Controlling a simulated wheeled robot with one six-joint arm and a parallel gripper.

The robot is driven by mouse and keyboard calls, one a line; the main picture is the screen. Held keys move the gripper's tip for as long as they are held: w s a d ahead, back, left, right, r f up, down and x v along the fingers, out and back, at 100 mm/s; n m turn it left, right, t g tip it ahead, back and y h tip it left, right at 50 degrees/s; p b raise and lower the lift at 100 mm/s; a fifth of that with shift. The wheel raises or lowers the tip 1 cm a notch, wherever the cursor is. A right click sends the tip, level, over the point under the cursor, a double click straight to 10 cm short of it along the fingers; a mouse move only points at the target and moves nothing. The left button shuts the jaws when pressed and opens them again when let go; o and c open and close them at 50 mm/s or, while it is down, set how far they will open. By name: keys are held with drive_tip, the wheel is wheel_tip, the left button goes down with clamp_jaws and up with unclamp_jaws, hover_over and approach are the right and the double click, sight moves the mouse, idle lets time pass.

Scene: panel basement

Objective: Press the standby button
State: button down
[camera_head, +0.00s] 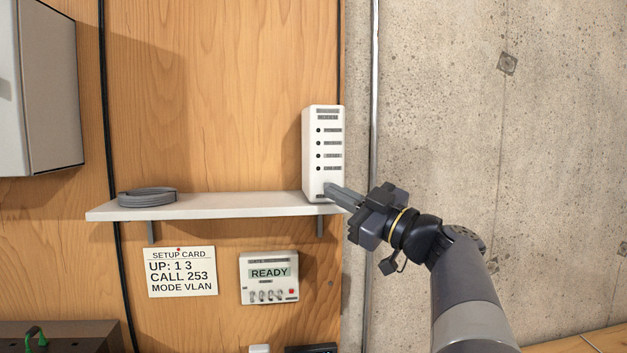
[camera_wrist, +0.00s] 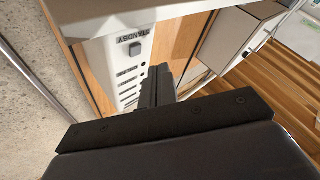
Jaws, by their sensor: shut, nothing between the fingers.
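A tall white device (camera_head: 322,150) stands upright at the right end of the shelf. Its front has a column of small dark dots with labels. In the wrist view the device (camera_wrist: 101,55) appears inverted, with a small grey square button (camera_wrist: 136,48) beside the printed word STANDBY. My gripper (camera_head: 333,188) is shut and empty, its fingertips at the lower front of the device, covering the button in the head view. In the wrist view the shut fingers (camera_wrist: 158,72) point toward the device front, to the right of the button. I cannot tell whether they touch it.
The white shelf (camera_head: 230,207) also holds a grey coiled cable (camera_head: 147,197). Below it are a setup card (camera_head: 181,271) and a white panel reading READY (camera_head: 269,278). A grey cabinet (camera_head: 40,90) hangs at upper left. A bare concrete wall (camera_head: 450,100) is at the right.

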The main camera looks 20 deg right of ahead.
drive_tip(key=shift+w+d, duration=0.15)
drive_tip(key=shift+w, duration=0.6)
drive_tip(key=shift+f+b, duration=0.1)
drive_tip(key=shift+b, duration=0.2)
idle(1.3)
drive_tip(key=shift+w+d+b, duration=0.1)
drive_tip(key=shift+w+b, duration=0.2)
drive_tip(key=shift+b, duration=0.1)
drive_tip(key=shift+w, duration=0.1)
